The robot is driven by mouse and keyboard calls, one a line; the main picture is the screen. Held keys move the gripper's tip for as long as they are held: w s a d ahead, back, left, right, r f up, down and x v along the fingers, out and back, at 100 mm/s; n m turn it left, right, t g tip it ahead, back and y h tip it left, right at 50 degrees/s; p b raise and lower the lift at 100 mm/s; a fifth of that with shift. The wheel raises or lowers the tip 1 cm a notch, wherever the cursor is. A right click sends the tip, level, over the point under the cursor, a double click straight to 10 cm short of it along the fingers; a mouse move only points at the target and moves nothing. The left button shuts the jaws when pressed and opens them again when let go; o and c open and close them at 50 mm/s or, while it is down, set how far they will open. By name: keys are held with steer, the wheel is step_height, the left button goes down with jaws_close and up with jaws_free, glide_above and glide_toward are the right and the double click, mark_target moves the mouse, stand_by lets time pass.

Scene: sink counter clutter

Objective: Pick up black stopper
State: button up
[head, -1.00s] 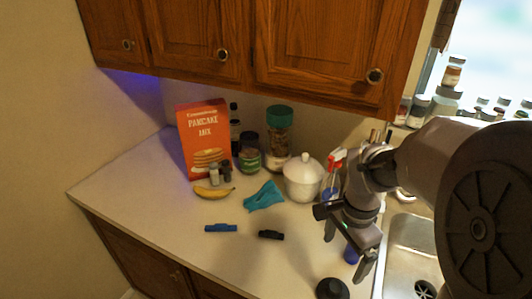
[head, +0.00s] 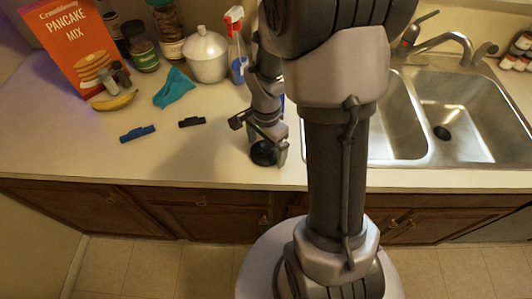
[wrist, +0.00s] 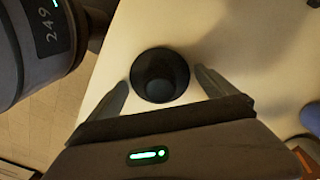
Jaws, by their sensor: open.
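The black stopper (head: 263,153) sits on the counter near its front edge, left of the sink. In the wrist view the round stopper (wrist: 160,76) shows a raised knob at its middle. My gripper (head: 267,160) is over it, pointing down, and partly hides it in the head view. In the wrist view my gripper (wrist: 163,84) is open, with one finger on each side of the stopper. I cannot tell whether the fingers touch it.
Blue (head: 137,134) and black (head: 192,122) clips lie to the left. A banana (head: 115,101), teal cloth (head: 174,87), white lidded jar (head: 207,56), spray bottle (head: 236,45) and pancake mix box (head: 75,50) stand or lie behind. The sink (head: 465,110) is right.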

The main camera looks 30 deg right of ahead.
steer(key=shift+r, duration=0.1)
steer(key=shift+c, duration=0.5)
steer(key=c, duration=1.1)
steer(key=shift+r, duration=0.1)
